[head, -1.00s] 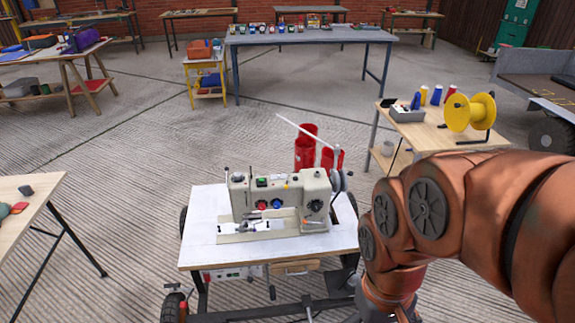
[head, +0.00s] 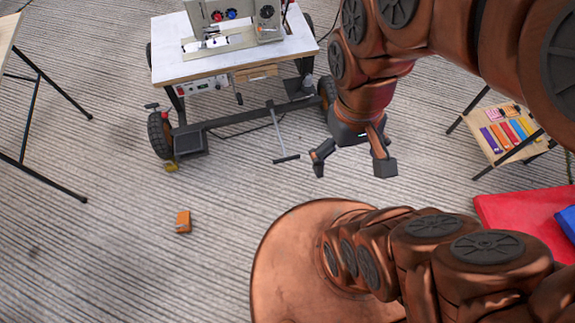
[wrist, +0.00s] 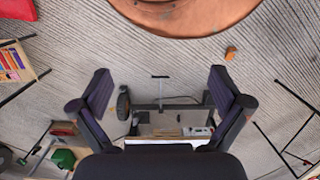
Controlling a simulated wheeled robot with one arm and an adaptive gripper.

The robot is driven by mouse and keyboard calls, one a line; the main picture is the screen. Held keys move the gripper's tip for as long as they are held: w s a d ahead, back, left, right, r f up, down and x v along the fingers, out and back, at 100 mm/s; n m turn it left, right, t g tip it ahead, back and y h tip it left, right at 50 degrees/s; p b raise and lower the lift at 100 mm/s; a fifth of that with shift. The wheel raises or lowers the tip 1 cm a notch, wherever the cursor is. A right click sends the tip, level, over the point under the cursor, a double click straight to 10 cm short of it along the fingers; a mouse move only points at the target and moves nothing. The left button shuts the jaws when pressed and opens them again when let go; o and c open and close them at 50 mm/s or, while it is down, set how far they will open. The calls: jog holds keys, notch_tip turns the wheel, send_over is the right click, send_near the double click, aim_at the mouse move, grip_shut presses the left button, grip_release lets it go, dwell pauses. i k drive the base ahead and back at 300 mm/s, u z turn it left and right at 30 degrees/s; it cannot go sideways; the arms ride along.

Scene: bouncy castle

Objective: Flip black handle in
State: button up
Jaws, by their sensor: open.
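A dark T-shaped handle (head: 280,135) sticks out from the low front bar of the wheeled sewing-machine table (head: 180,62), its crossbar near the floor. It also shows in the wrist view (wrist: 160,90), between my fingers. A small black lever (head: 239,98) hangs under the table's front edge; I cannot tell which of the two is the black handle meant. My gripper (head: 350,160) is open and empty, to the right of the T-shaped handle in the head view and apart from it. Its two fingers also frame the wrist view (wrist: 160,78).
The sewing machine (head: 235,25) stands on the table. A black wheel (head: 160,135) and a yellow wheel chock (head: 172,166) are at its left. An orange block (head: 183,221) lies on the floor. A low wooden stand (head: 508,135) and red mat (head: 515,218) are right. Floor before the table is mostly clear.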

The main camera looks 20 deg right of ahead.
aim_at(286, 159)
jog(key=z, duration=0.05)
jog(key=k, duration=1.3)
jog(key=u, duration=1)
jog(key=i, duration=1.55)
jog(key=z, duration=0.35)
